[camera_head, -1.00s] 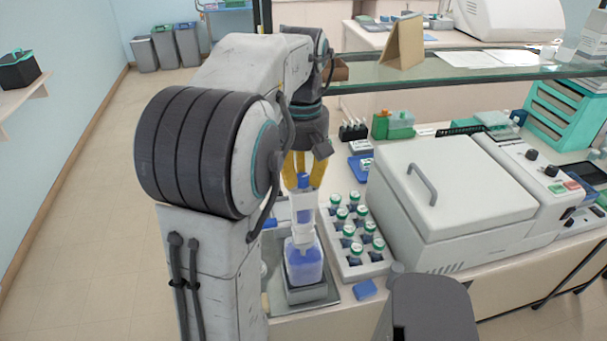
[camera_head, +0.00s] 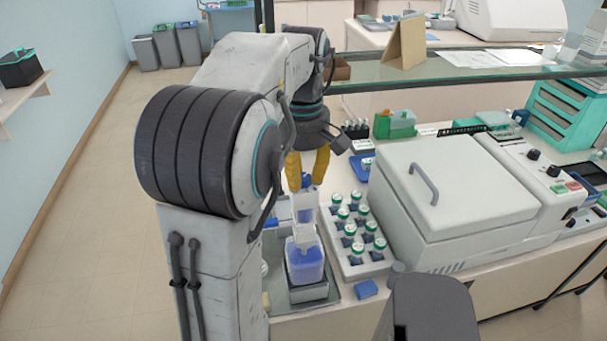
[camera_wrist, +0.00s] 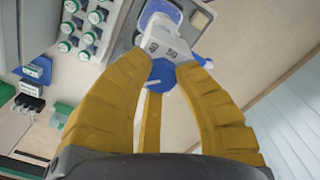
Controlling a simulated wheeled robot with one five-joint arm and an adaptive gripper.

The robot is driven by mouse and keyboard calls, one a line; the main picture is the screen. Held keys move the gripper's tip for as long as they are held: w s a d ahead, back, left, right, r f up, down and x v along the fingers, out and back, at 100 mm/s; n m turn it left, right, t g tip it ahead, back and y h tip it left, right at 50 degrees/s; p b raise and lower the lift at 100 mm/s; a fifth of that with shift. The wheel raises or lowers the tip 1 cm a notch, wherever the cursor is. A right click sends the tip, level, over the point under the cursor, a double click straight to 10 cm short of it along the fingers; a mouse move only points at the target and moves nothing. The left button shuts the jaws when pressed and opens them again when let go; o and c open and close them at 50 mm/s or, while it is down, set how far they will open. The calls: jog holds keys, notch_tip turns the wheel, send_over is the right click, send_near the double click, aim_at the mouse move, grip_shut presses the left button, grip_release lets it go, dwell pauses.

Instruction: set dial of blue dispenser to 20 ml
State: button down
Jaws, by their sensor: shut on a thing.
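The blue dispenser (camera_head: 305,265) stands upright on a grey tray, with a blue body, a pale upper part and a blue dial (camera_wrist: 163,74) at its top. In the wrist view the pale part (camera_wrist: 160,42) bears dark numbers, of which "50" is readable. My gripper (camera_head: 305,180) has yellow fingers and is over the top of the dispenser. In the wrist view its fingers are around the dial and shut on it. The fingers hide part of the dial, and I cannot tell which value it is set to.
A white rack (camera_head: 365,262) of green-capped bottles stands close to the right of the dispenser. A large white lidded machine (camera_head: 455,190) is further right. A small blue block (camera_head: 366,289) lies at the bench's front. A glass shelf (camera_head: 450,70) crosses behind.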

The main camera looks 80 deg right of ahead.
aim_at(303, 177)
jog(key=c, duration=0.9)
grip_release()
jog(key=shift+r, duration=0.1)
jog(key=shift+r, duration=5.85)
